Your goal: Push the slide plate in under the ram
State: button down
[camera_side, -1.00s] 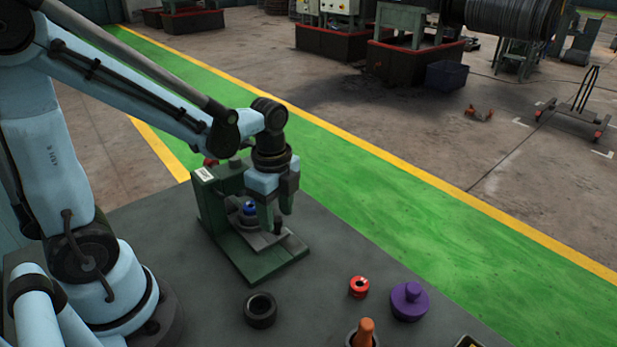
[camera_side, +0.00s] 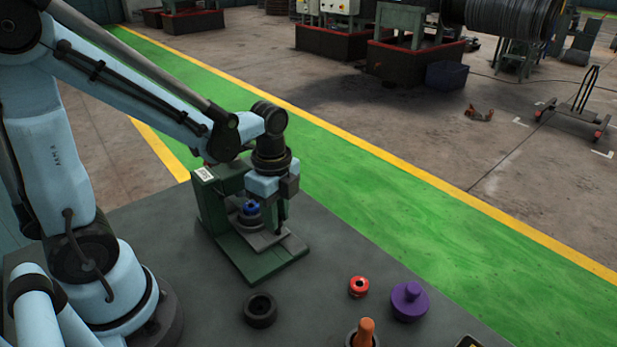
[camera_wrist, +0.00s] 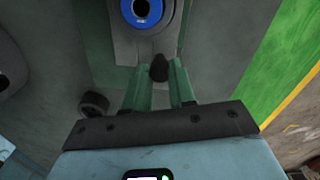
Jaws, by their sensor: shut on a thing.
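The grey slide plate (camera_side: 267,240) lies on the base of a green press (camera_side: 207,206). A round part with a blue ring (camera_side: 250,207) sits on the plate, and the ring shows at the top of the wrist view (camera_wrist: 142,12). A dark knob (camera_wrist: 159,68) stands upright at the plate's front end. My gripper (camera_side: 279,222) points down over the plate and is shut on the knob, which sits between the green fingertips in the wrist view. The ram is hidden or hard to make out behind my gripper and the press head.
A black ring (camera_side: 260,310), a small red part (camera_side: 358,287), a purple knobbed part (camera_side: 409,301) and an orange-handled part (camera_side: 364,332) stand on the dark table in front.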

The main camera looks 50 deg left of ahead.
jog(key=shift+a, duration=2.45)
jog(key=c, duration=1)
grip_release()
jog(key=shift+o, duration=0.3)
jog(key=shift+d, duration=0.1)
notch_tip(320, 180, up, 12)
jog(key=d+f+n+t, duration=0.1)
jog(key=d+n+t, duration=0.2)
jog(key=n, duration=0.4)
jog(key=s+d+f+n+t, duration=0.1)
jog(key=d+f+n+t, duration=0.1)
jog(key=n, duration=0.6)
jog(key=shift+d+t, duration=0.6)
jog(key=shift+t, duration=0.5)
